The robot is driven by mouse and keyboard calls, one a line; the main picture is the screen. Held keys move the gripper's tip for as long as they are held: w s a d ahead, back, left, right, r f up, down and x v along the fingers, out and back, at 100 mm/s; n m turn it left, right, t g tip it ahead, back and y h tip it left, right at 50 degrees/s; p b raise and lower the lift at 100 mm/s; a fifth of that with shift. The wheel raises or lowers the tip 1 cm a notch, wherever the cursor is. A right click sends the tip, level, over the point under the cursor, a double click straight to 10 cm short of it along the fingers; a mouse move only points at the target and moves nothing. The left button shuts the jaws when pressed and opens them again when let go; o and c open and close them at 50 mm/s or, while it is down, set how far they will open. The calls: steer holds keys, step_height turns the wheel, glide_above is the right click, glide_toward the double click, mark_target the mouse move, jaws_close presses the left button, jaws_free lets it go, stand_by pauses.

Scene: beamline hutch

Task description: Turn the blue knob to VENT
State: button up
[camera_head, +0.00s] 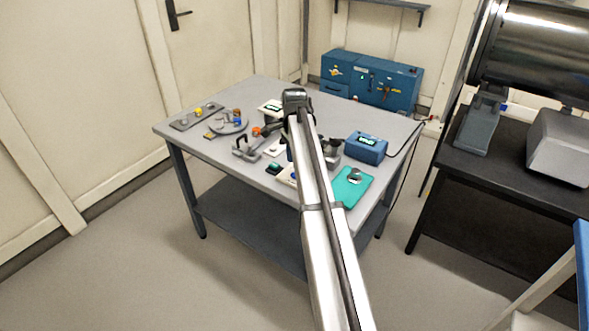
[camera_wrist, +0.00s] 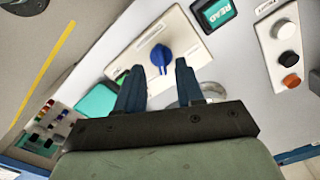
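The blue knob (camera_wrist: 161,57) shows in the wrist view on a cream plate (camera_wrist: 140,48) with small printed marks too small to read. Its pointed end is toward the lower part of the picture, and I cannot tell which label it points at. My gripper (camera_wrist: 158,68) is open, with its two dark blue fingers apart and nothing held. The knob appears just beyond and between the fingertips; I cannot tell whether they touch it.
Beside the plate are a green READ display (camera_wrist: 217,12) and a panel with white, black and orange buttons (camera_wrist: 286,48). A blue box (camera_head: 366,148) and teal mat (camera_head: 345,196) lie right of my arm. A round grey tray (camera_head: 226,128) stands left.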

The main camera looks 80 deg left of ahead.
steer(key=shift+f, duration=2.2)
jaws_close()
